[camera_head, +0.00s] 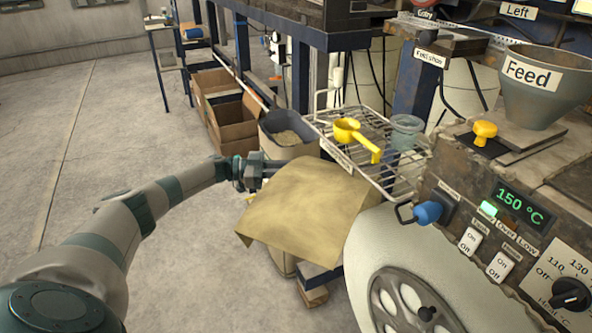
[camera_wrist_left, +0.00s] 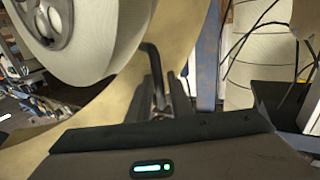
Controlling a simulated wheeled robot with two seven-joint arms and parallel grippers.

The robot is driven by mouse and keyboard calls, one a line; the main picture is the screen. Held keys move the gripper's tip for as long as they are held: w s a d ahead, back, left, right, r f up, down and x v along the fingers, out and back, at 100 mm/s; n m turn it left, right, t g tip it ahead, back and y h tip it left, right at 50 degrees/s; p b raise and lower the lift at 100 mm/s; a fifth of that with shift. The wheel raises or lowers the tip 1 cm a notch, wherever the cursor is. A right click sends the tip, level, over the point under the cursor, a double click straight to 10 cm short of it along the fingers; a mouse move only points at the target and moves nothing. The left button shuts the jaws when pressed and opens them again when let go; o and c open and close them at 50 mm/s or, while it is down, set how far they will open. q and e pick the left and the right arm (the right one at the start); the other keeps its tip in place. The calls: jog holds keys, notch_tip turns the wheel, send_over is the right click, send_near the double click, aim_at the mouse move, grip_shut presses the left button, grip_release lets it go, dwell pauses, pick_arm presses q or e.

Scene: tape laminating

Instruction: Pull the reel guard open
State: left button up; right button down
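The reel (camera_head: 410,300) is a big cream disc with a grey spoked hub at the bottom right. It also fills the upper left of the left wrist view (camera_wrist_left: 95,50). A tan sheet (camera_head: 305,215) hangs in front of the reel. I cannot tell for sure which part is the reel guard. My left gripper (camera_head: 268,168) is at the sheet's upper left edge, its tips partly hidden. In the left wrist view a dark bent bar (camera_wrist_left: 152,65) stands close to the dark fingers, beside the tan sheet. Whether they grip it is unclear. My right gripper is out of view.
A wire rack (camera_head: 400,180) with a yellow scoop (camera_head: 355,137) and a glass jar (camera_head: 406,132) is above the reel. A blue padlock-like part (camera_head: 427,212) is at the machine's edge. A grey bin (camera_head: 288,135) and cardboard boxes (camera_head: 225,110) stand behind. The left floor is clear.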

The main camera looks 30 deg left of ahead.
pick_arm(q)
jog(key=shift+a, duration=0.15)
